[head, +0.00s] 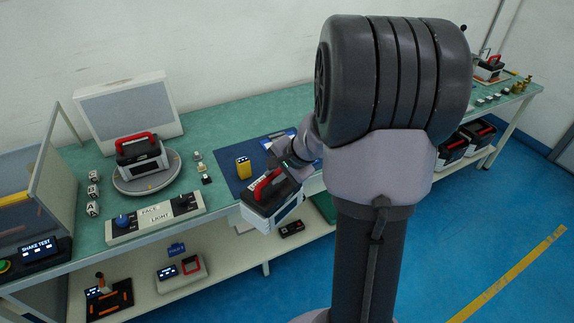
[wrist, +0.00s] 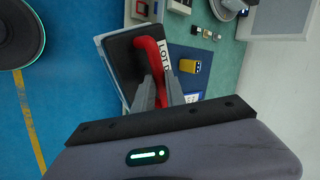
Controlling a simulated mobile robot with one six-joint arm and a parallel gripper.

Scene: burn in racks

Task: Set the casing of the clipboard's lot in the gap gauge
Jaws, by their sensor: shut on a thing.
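My gripper (head: 283,168) is shut on the red handle of a dark-topped, pale-sided casing (head: 272,205), held tilted in front of the bench's front edge. In the wrist view my gripper (wrist: 160,92) closes on the red handle, and the casing (wrist: 125,62) carries a white label starting "LOT"; the rest is unclear. A similar casing (head: 142,158) with a red handle stands on a round grey turntable (head: 147,183). A blue-and-white sheet (head: 275,139), perhaps the clipboard, lies partly hidden behind my arm. I cannot tell which thing is the gap gauge.
A yellow device (head: 243,167) stands on a dark blue mat (head: 232,183). A "FACE LIGHT" control box (head: 155,218) sits at the bench's front edge. Small dice-like blocks (head: 93,192) stand left of the turntable. More casings (head: 451,150) are at right, below the benchtop. Blue floor is open in front.

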